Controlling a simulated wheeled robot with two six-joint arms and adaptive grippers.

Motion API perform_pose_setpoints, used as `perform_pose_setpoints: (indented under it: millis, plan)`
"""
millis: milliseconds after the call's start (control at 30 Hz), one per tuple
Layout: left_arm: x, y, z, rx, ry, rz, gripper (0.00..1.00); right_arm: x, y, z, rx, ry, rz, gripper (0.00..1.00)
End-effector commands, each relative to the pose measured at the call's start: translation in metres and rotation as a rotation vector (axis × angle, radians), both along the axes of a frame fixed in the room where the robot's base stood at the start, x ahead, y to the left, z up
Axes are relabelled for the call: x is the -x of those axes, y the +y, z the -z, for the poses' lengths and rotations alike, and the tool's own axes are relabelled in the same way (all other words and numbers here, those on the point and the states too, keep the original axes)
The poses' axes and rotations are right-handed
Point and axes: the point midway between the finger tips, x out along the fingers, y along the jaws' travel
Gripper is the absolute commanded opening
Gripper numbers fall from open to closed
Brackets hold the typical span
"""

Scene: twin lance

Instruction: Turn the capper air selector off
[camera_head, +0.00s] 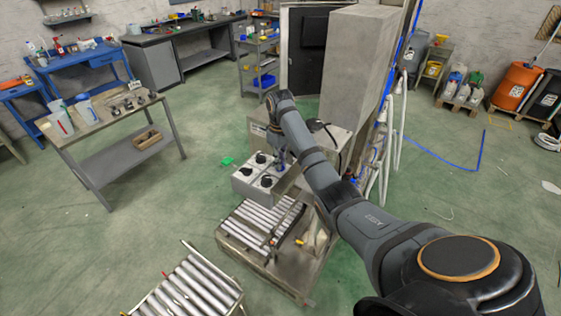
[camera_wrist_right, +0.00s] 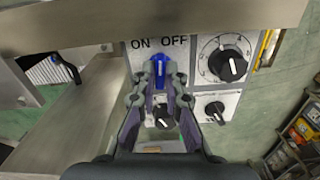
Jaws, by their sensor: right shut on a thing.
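The capper air selector (camera_wrist_right: 158,62) is a blue knob on a light grey panel (camera_wrist_right: 191,82), just below the printed words ON and OFF. ON is to the left and OFF to the right. The visible blue end points up, leaning slightly left; its lower part is hidden between the fingers. My right gripper (camera_wrist_right: 159,74) is shut on the blue knob, one finger on each side. In the head view, my right gripper (camera_head: 280,162) is at the grey control box (camera_head: 243,185), and the blue knob is too small to make out. My left gripper is not in view.
A large black dial (camera_wrist_right: 230,66) and a smaller black knob (camera_wrist_right: 215,111) are right of the fingers; another black knob (camera_wrist_right: 163,115) shows between them. A metal beam (camera_wrist_right: 60,25) crosses above the panel. A roller conveyor (camera_head: 262,222) stands in front of the box.

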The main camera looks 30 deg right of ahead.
Motion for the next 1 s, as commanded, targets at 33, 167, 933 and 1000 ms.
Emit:
perform_pose_setpoints:
  millis: [33, 167, 933, 1000]
  plan:
    - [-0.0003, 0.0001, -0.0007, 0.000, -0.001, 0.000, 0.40, -0.0037, -0.0012, -0.0062, 0.004, -0.017, 0.039, 0.00]
    - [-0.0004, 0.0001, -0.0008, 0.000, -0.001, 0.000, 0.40, -0.0037, -0.0014, -0.0064, 0.004, -0.017, 0.146, 0.00]
    - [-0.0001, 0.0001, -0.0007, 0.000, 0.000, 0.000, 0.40, -0.0038, -0.0019, -0.0065, 0.003, -0.018, 0.421, 0.00]
    - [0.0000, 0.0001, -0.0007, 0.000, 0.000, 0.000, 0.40, -0.0038, -0.0020, -0.0065, 0.003, -0.018, 0.422, 0.00]
